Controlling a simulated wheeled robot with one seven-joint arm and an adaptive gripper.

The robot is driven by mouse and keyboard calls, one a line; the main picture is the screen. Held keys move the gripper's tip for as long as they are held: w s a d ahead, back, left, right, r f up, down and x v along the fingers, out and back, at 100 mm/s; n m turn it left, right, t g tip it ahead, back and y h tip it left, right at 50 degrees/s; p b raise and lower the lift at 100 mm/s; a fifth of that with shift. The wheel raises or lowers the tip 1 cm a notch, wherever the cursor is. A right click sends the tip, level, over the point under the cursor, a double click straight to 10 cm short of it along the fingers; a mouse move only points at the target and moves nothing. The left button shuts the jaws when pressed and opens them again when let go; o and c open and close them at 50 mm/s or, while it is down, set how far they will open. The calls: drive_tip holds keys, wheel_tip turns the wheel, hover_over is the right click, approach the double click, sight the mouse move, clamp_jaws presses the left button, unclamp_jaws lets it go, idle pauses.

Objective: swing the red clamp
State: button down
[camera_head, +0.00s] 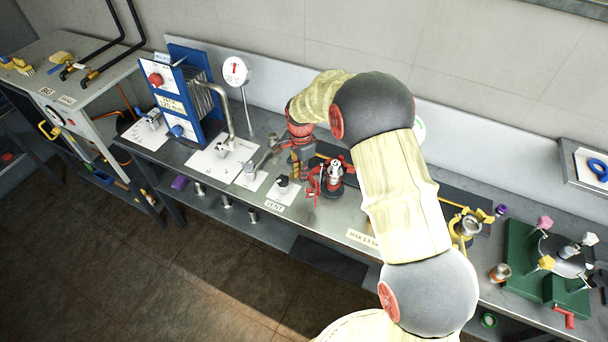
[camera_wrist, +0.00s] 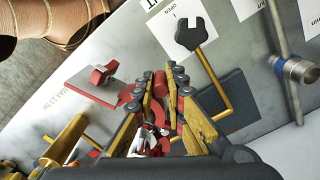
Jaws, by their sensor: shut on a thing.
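The red clamp (camera_head: 315,184) is beside a small silver-and-black fitting (camera_head: 334,172) on the grey bench in the head view. My gripper (camera_head: 308,172) reaches down to it from behind and above. In the wrist view, the yellow-padded fingers of my gripper (camera_wrist: 174,88) are closed around a red bar of the clamp (camera_wrist: 160,84). More red and silver parts of the fitting show low between the fingers. My fingers and wrist hide much of the clamp.
A black-headed handle (camera_wrist: 190,34) with a yellow rod stands close beside my fingers in the wrist view. The blue plate unit (camera_head: 188,100) stands left; a green fixture (camera_head: 530,262) stands right.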

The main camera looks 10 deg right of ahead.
drive_tip(key=shift+w+a+m, duration=0.1)
drive_tip(key=shift+w+m, duration=0.1)
drive_tip(key=shift+m, duration=0.1)
drive_tip(key=c, duration=1.9)
unclamp_jaws()
drive_tip(key=shift+o, duration=0.5)
wheel_tip(320, 180, up, 12)
